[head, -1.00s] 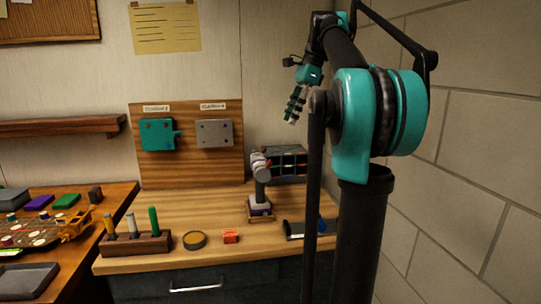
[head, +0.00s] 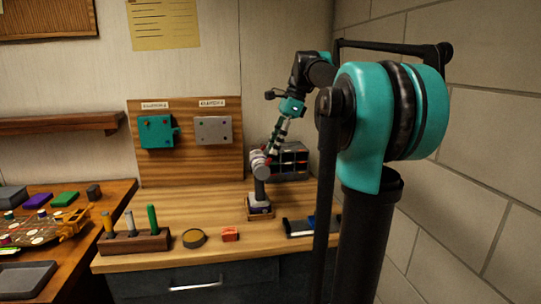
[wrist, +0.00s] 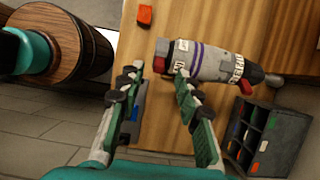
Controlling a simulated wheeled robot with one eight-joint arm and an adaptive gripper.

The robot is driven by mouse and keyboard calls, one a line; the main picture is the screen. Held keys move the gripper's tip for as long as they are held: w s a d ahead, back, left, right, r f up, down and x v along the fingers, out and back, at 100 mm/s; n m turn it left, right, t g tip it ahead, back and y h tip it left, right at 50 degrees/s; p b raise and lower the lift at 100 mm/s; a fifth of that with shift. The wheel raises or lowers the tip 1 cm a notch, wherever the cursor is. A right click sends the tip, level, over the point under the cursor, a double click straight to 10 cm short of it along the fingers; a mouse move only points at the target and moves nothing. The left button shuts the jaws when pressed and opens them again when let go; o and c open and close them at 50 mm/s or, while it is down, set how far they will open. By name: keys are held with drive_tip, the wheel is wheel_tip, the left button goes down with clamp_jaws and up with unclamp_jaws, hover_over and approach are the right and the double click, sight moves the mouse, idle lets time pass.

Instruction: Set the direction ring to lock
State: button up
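A grey power screwdriver (head: 260,168) stands upright on a small wooden stand at the back right of the workbench. In the wrist view the screwdriver (wrist: 210,62) shows purple bands, printed marks and a red part (wrist: 161,63) at its left end. I cannot tell for sure which part is the direction ring. My gripper (head: 271,154) points down at the top of the screwdriver. In the wrist view my gripper (wrist: 158,72) is open, its fingertips apart on either side of the red end. Whether a finger touches it is unclear.
A dark compartment bin (head: 292,160) stands just behind the screwdriver. An orange block (head: 230,234), a round tin (head: 194,238) and a wooden rack (head: 134,241) with upright tools sit toward the front left. A dark tray (head: 300,227) lies at the right. A panel (head: 190,170) stands behind.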

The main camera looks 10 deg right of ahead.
sight(270, 158)
drive_tip(key=shift+x, duration=1.9)
drive_tip(key=shift+c, duration=0.2)
clamp_jaws()
